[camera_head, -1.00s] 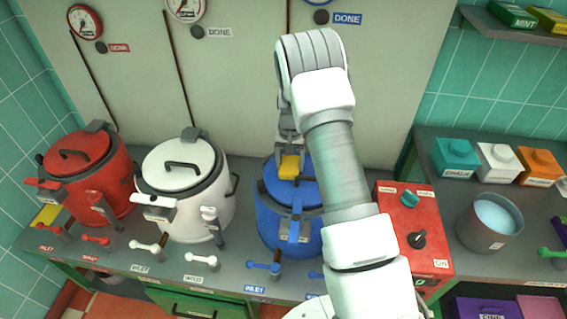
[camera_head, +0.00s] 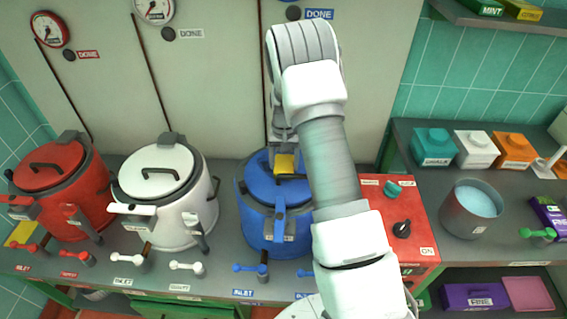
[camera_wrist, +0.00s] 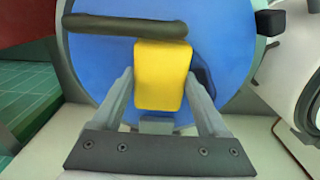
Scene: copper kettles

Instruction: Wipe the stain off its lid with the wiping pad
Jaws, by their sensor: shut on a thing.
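The blue kettle (camera_head: 262,221) stands on the counter with its blue lid (camera_head: 258,188) closed, partly hidden by my arm. My gripper (camera_head: 285,152) is above the back of the lid, shut on the yellow wiping pad (camera_head: 284,164). In the wrist view the pad (camera_wrist: 161,75) sits between both fingers (camera_wrist: 160,95), over the blue lid (camera_wrist: 105,65) and beside the dark lid handle (camera_wrist: 125,26). I cannot tell whether the pad touches the lid. No stain shows on the visible part of the lid.
A white kettle (camera_head: 170,225) and a red kettle (camera_head: 85,210) stand to the left. A red control box (camera_head: 408,215) is to the right of the blue kettle. Beyond it are a grey pot of pale blue liquid (camera_head: 480,201) and several lidded boxes (camera_head: 475,150).

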